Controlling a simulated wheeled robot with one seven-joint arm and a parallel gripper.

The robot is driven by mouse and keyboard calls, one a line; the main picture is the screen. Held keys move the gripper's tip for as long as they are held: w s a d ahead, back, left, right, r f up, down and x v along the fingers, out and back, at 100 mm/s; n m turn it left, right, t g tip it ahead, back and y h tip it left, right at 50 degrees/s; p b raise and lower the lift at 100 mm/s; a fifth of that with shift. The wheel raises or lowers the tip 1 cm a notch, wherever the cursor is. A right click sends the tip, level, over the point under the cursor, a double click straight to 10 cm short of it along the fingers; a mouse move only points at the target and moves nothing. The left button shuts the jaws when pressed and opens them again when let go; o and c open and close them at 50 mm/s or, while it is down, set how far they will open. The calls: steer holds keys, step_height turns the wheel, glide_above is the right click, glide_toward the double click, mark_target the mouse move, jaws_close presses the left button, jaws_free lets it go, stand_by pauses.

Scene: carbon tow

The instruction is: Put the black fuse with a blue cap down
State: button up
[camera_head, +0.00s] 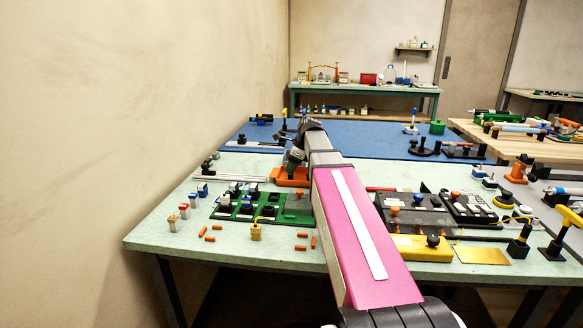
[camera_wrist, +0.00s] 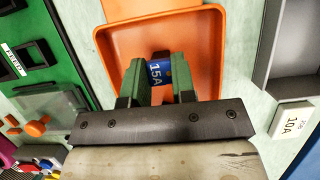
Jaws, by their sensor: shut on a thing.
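The fuse with a blue cap (camera_wrist: 158,72) marked 15A is between the green fingers of my gripper (camera_wrist: 161,82) in the wrist view. My gripper is shut on it. The fuse's black body is mostly hidden. Behind and below it is an orange tray (camera_wrist: 113,62) with raised rims. In the head view my gripper (camera_head: 291,168) is over or at the orange tray (camera_head: 280,182) at the middle of the pale green table. The fuse cannot be made out there. I cannot tell whether the fuse touches the tray floor.
A green board (camera_head: 228,207) with black sockets lies left of the tray; it also shows in the wrist view (camera_wrist: 62,15). A grey tray (camera_wrist: 282,60) and a white block marked 10A (camera_wrist: 292,124) are at the right. Several orange pieces (camera_head: 302,236) lie near the front edge.

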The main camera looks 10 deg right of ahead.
steer(key=o, duration=0.9)
steer(key=v, duration=1.2)
steer(key=shift+r, duration=0.1)
